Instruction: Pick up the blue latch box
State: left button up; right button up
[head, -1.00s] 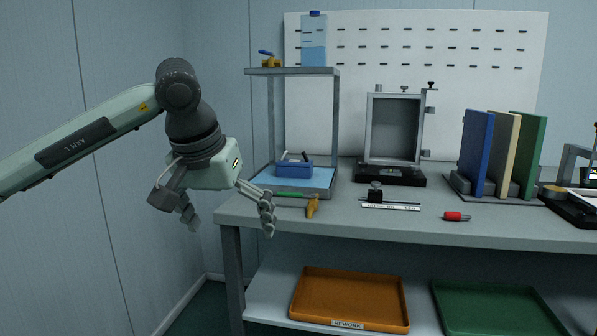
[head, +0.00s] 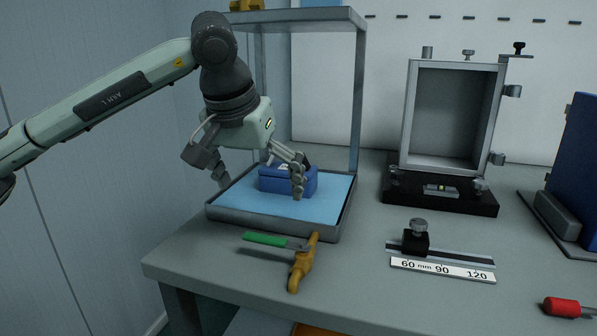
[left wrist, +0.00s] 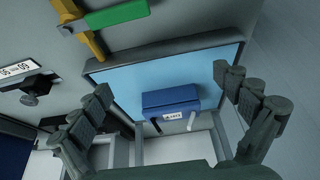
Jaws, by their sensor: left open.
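The blue latch box (head: 274,179) sits on the light blue mat of a grey tray (head: 230,213) at the foot of a shelf stand. It is partly hidden behind one finger of my left gripper (head: 260,185) in the head view. In the left wrist view the blue latch box (left wrist: 171,98) lies between the two spread fingers, with a small white label and latches on it. My left gripper (left wrist: 165,110) is open and empty. It hovers at the tray, and no contact with the box can be seen. My right gripper is not in view.
A green-handled yellow tool (head: 301,262) lies in front of the tray. A sliding gauge (head: 442,268), a grey panel frame (head: 450,115) and a red-handled tool (head: 568,307) stand to the right. Shelf posts (head: 358,100) rise around the tray. The bench front is mostly clear.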

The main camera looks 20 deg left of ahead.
aim_at(285, 171)
pick_arm(q)
jog(key=w, duration=0.3)
jog(key=w+p, duration=0.1)
jog(key=w, duration=0.2)
jog(key=shift+d+r, duration=0.15)
jog(key=shift+r, duration=0.05)
jog(key=w, duration=0.4)
jog(key=shift+w+d, duration=0.1)
jog(key=shift+w, duration=0.15)
jog(key=shift+w+f, duration=0.15)
jog(key=shift+w, duration=0.4)
jog(key=x, duration=0.5)
jog(key=c, duration=1.2)
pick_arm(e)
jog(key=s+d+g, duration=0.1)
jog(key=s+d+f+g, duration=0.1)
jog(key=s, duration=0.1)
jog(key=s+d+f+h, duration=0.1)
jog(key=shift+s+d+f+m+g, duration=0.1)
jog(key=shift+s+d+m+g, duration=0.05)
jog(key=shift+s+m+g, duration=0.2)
pick_arm(q)
jog(key=shift+r+p, duration=0.25)
jog(key=shift+p, duration=0.1)
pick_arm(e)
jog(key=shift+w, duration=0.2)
